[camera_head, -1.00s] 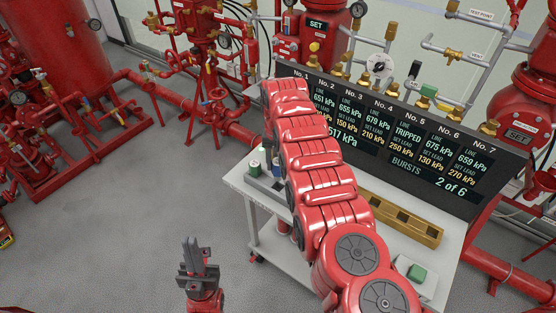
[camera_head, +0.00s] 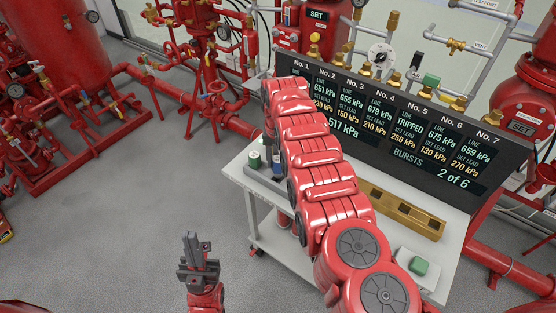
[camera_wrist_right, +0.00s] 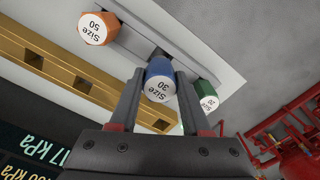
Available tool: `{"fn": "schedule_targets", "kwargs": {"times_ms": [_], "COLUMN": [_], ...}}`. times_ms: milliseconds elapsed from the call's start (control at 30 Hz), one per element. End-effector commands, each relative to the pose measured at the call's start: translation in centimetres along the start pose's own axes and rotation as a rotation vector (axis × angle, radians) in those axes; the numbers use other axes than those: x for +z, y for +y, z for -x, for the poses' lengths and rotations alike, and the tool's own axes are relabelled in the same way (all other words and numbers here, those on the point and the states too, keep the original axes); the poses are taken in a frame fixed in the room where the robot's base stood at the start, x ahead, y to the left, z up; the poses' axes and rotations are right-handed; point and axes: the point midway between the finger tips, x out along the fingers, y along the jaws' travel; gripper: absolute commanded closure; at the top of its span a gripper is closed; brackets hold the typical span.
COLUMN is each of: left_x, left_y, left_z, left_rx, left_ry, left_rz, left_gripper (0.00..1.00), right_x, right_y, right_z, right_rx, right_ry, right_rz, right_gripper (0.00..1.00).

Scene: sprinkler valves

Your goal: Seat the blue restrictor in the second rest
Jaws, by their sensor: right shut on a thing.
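The blue restrictor, marked Size 30 (camera_wrist_right: 159,82), is between the two fingers of my right gripper (camera_wrist_right: 154,95), which is shut on it. Whether it is clear of the grey holder (camera_wrist_right: 185,45) behind it I cannot tell; a dark slot shows just beside it. A brass-coloured bar with square recesses (camera_wrist_right: 57,62) lies to its left in the wrist view and also on the trolley in the head view (camera_head: 408,213).
An orange Size 50 restrictor (camera_wrist_right: 97,28) and a green Size 20 one (camera_wrist_right: 206,96) flank the blue one. A green piece on a white block (camera_head: 419,266) is on the trolley's right. A black display panel (camera_head: 400,140) stands along the back edge.

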Motion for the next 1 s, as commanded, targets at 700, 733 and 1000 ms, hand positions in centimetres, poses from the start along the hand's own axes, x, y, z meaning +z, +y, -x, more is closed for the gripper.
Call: {"fn": "schedule_targets", "kwargs": {"times_ms": [700,733,1000], "left_x": [0.1,0.1,0.2], "left_y": [0.0,0.0,0.1], "left_z": [0.6,0.6,1.1], "left_rx": [0.000,0.000,0.000], "left_ry": [0.000,0.000,0.000], "left_rz": [0.000,0.000,0.000], "left_gripper": [1.00,1.00,1.00], "right_x": [0.0,0.0,0.0], "right_y": [0.0,0.0,0.0], "right_z": [-0.8,-0.8,-1.5], "right_rx": [0.000,0.000,0.000], "right_ry": [0.000,0.000,0.000], "right_rz": [0.000,0.000,0.000], "right_gripper": [1.00,1.00,1.00]}}
